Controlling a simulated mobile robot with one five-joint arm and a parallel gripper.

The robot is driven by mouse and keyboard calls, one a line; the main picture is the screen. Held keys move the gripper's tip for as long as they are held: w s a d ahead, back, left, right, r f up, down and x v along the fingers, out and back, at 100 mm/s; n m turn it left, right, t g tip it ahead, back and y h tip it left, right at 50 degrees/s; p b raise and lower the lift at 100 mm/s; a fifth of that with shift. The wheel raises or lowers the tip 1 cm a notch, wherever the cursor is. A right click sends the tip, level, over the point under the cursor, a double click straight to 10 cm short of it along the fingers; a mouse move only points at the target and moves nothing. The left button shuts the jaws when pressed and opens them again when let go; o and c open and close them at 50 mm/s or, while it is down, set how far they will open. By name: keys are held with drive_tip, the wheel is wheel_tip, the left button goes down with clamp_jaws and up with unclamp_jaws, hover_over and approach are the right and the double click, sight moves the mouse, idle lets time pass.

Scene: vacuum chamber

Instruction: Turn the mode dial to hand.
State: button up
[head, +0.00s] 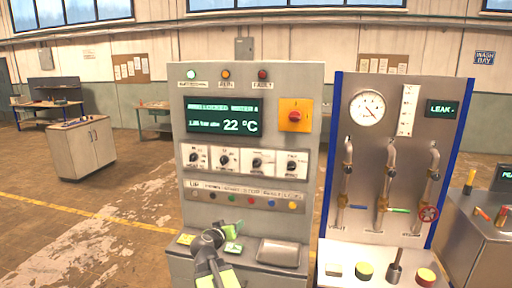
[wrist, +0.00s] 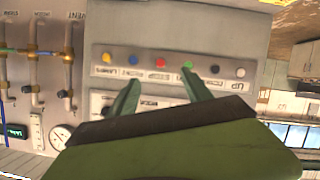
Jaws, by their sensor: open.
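A row of black knobs on white plates sits on the grey control cabinet (head: 180,120) in the head view. The third knob from the left (head: 258,163) seems to be the mode dial, but its lettering is too small to be sure and its setting cannot be read. In the wrist view, upside down, a white plate carries a label like MODE (wrist: 148,103); the knob is hidden behind my gripper's body. My gripper (head: 232,228) is open and empty, low in front of the cabinet, below the knobs. Its green fingers (wrist: 161,77) point toward the button strip.
Several coloured buttons (head: 250,200) line a strip below the knobs. A red emergency knob on a yellow plate (head: 294,115) is at upper right. A ledge (head: 278,252) juts out below. A blue-framed pipe panel (head: 330,160) stands close on the right; open floor lies left.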

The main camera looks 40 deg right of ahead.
drive_tip(key=d+r+n+t+h+p, duration=0.1)
drive_tip(key=d+r+t+p, duration=0.1)
drive_tip(key=d+r, duration=0.45)
drive_tip(key=d+r+t+h+p, duration=0.1)
drive_tip(key=d+r+t+p, duration=0.15)
drive_tip(key=r, duration=0.65)
approach(256, 166)
drive_tip(key=shift+g, duration=0.25)
drive_tip(key=x, duration=1)
drive_tip(key=shift+a+r, duration=0.1)
drive_tip(key=shift+r, duration=0.15)
